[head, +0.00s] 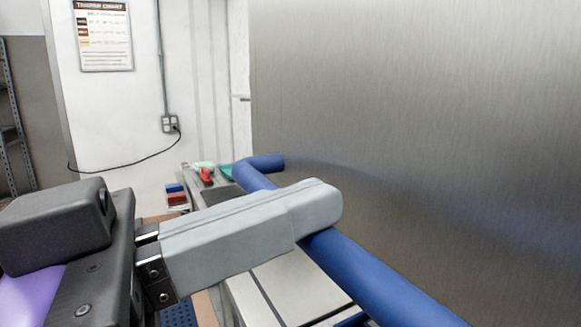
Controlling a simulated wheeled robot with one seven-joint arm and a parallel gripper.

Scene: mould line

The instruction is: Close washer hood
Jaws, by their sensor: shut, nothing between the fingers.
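The washer hood (420,110) is a large brushed-steel panel filling the right side of the head view. A blue bar handle (365,278) runs along its lower part, from a bend at the hood's left edge toward the bottom right. My gripper (322,203) reaches in from the left, its grey fingers lying together across the handle. The fingers hide a stretch of the bar and are shut with nothing between them. Whether they touch the bar cannot be told. The hood's lower edge is not clearly visible.
A steel work surface (300,285) shows below the bar. Behind it are a red item (206,175) and small red and blue bins (176,197). A wall chart (103,36) and a socket (170,124) with a black cable are on the white wall. Shelving (12,125) stands far left.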

